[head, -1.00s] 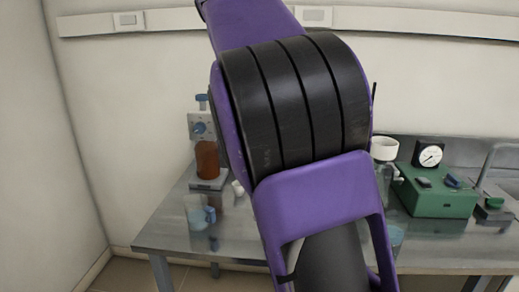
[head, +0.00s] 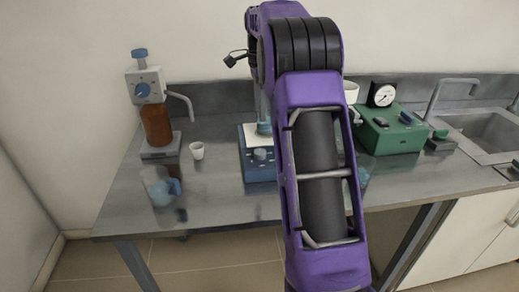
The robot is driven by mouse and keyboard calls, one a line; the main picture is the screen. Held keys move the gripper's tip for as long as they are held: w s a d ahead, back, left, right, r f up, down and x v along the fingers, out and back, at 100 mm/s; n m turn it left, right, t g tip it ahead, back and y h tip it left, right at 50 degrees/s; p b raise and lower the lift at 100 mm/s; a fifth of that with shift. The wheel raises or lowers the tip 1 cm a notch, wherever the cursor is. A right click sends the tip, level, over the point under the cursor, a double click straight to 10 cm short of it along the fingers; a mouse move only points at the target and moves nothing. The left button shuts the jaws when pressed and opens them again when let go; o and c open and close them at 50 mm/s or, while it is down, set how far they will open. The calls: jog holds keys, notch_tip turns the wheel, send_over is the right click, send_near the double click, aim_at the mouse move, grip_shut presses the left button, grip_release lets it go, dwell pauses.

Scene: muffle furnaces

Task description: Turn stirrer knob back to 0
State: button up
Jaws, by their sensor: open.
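The stirrer (head: 258,172) is a blue box with a pale top plate, at mid-bench, partly covered on its right by my purple arm. A clear upright glass piece stands above the plate, partly hidden by my arm. My gripper (head: 232,60) shows as a small dark shape beside my arm's upper end, above and left of the stirrer in the picture. It is open, apart from the knob, with nothing seen in it.
A dispenser with a brown bottle (head: 157,125) stands at the left, with a white cup (head: 197,151) and a glass jug (head: 158,187) near it. A green pump box (head: 390,130) with a gauge and a sink (head: 485,130) are at the right.

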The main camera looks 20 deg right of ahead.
aim_at(260, 151)
notch_tip(260, 151, down, 15)
jog(key=shift+f+b, duration=0.1)
jog(key=shift+b, duration=1)
jog(key=shift+c, duration=0.3)
grip_shut()
